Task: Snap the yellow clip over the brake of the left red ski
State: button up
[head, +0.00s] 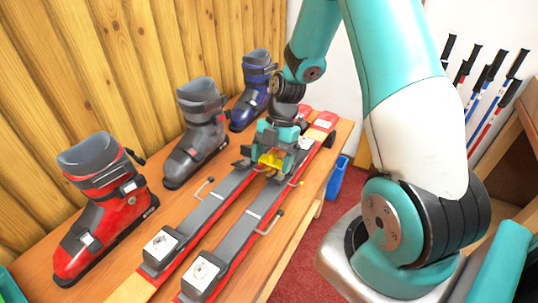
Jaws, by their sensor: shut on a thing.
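Two red skis lie side by side on the wooden bench, the left red ski (222,208) and the right red ski (247,229). Each carries a grey binding plate. A thin bent brake arm (204,187) shows beside the left ski and another (270,222) beside the right ski. My gripper (269,165) is at the far part of the bindings, low over the skis. It is shut on the yellow clip (271,160), which shows between its fingers. My gripper hides the ski parts under it, so I cannot tell whether the clip touches a brake.
Red (104,205), grey (197,130) and blue (253,88) boots stand along the wooden wall, left of the skis. A blue bin (337,178) is beyond the bench's right edge. Several poles (488,85) lean at the right. Bare bench (185,205) shows between boots and skis.

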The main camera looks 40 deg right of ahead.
aim_at(273, 181)
jog(key=shift+f+b, duration=2.1)
jog(key=shift+f, duration=0.9)
jog(key=shift+o, duration=0.8)
jog(key=shift+c, duration=1.1)
jog(key=shift+d+f+b, duration=0.1)
jog(key=shift+f+b, duration=1.4)
jog(key=shift+f, duration=0.5)
